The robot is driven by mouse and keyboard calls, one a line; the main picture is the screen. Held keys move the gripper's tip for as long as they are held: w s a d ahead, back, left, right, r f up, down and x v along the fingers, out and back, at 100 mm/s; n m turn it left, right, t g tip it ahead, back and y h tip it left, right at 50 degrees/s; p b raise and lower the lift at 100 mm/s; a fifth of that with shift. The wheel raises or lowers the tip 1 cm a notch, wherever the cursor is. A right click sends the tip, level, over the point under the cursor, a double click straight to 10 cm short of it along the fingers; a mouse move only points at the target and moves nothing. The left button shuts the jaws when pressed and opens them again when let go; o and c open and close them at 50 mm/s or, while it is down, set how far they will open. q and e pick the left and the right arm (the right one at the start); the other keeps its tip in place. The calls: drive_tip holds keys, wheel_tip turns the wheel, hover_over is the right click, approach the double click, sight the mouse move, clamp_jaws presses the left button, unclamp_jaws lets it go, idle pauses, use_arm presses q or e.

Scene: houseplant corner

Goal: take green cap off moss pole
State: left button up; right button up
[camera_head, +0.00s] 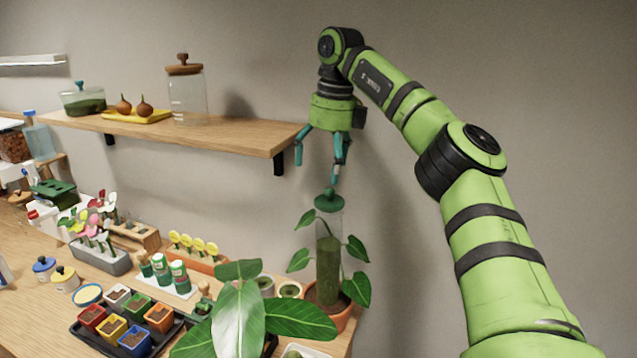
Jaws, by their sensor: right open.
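The green cap (329,200) sits on top of the moss pole (328,265), a clear tube with dark moss in its lower part. The pole stands upright in a terracotta pot (337,312) with a climbing leafy plant around it. My right gripper (320,172) points down just above the cap, with its teal fingers spread open and nothing between them. The fingertips are close to the cap's knob; I cannot tell whether one touches it. My left gripper is not in view.
A wooden shelf (230,134) with a corked glass jar (188,95) ends just left of my right gripper. A large-leaved plant (240,320) stands in front of the pole. Seedling pots and flowers crowd the table at left.

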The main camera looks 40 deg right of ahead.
sight(330, 189)
drive_tip(key=shift+s+d+r+g+h, duration=0.1)
drive_tip(key=shift+d+r+g+h, duration=0.15)
drive_tip(key=shift+d, duration=0.25)
drive_tip(key=shift+d+f, duration=0.2)
drive_tip(key=shift+f, duration=0.1)
drive_tip(key=shift+a+f+p, duration=0.1)
drive_tip(key=shift+f+p, duration=0.2)
drive_tip(key=shift+f, duration=0.5)
drive_tip(key=shift+s+f, duration=0.1)
drive_tip(key=shift+f, duration=0.2)
wheel_tip(330, 189, down, 5)
drive_tip(key=shift+a+r+p, duration=0.1)
drive_tip(key=shift+r+p, duration=0.1)
drive_tip(key=shift+p, duration=0.85)
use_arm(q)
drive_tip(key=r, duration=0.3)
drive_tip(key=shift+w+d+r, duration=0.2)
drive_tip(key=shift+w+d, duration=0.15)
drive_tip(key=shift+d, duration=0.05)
use_arm(e)
drive_tip(key=c, duration=0.9)
drive_tip(key=shift+c, duration=0.2)
